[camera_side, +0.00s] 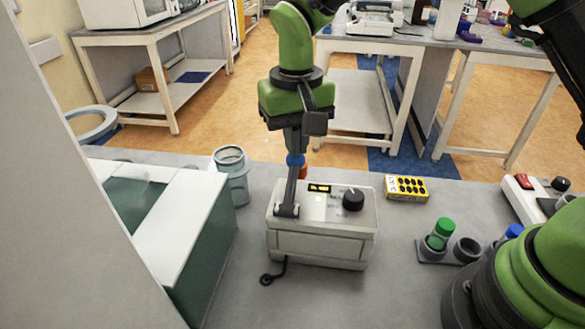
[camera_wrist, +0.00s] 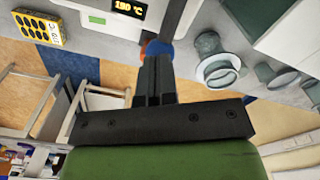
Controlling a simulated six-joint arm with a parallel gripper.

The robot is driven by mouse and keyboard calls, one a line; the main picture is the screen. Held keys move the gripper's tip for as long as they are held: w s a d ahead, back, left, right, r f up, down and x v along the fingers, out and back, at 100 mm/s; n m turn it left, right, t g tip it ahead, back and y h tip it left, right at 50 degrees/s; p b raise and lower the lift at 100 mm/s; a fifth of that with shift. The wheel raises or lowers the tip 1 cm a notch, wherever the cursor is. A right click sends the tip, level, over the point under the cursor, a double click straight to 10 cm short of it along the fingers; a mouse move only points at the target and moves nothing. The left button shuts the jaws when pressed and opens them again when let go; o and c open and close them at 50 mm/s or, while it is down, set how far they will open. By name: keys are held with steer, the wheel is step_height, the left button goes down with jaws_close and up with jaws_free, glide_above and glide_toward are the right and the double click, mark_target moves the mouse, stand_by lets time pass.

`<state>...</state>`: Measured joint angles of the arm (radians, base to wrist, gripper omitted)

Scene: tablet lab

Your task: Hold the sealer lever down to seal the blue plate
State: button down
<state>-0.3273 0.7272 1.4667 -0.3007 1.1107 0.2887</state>
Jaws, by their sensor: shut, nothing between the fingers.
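The sealer (camera_side: 322,243) is a pale box on the bench with a lit display (camera_side: 319,188) and a black knob (camera_side: 353,199). Its dark lever (camera_side: 290,188) stands steeply raised from the left of its top, with a blue ball (camera_side: 295,160) at the upper end. My gripper (camera_side: 294,150) is shut and empty, pointing down right at the blue ball; I cannot tell whether they touch. The wrist view shows the shut fingers (camera_wrist: 154,62) over the blue ball, and the display (camera_wrist: 129,7) reads about 190 °C. I cannot make out a blue plate.
A grey-blue jar (camera_side: 231,178) stands left of the sealer, beside a white and green unit (camera_side: 172,225). A yellow box with black wells (camera_side: 406,188) lies to the right. A rack holds a green-capped tube (camera_side: 440,232). A red-switched device (camera_side: 530,195) stands far right.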

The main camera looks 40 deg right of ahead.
steer(key=shift+w+f, duration=0.1)
steer(key=shift+f, duration=0.45)
stand_by(0.4)
steer(key=shift+d+f, duration=0.1)
steer(key=shift+f, duration=0.65)
stand_by(3.5)
steer(key=shift+r, duration=1.6)
steer(key=shift+r, duration=0.3)
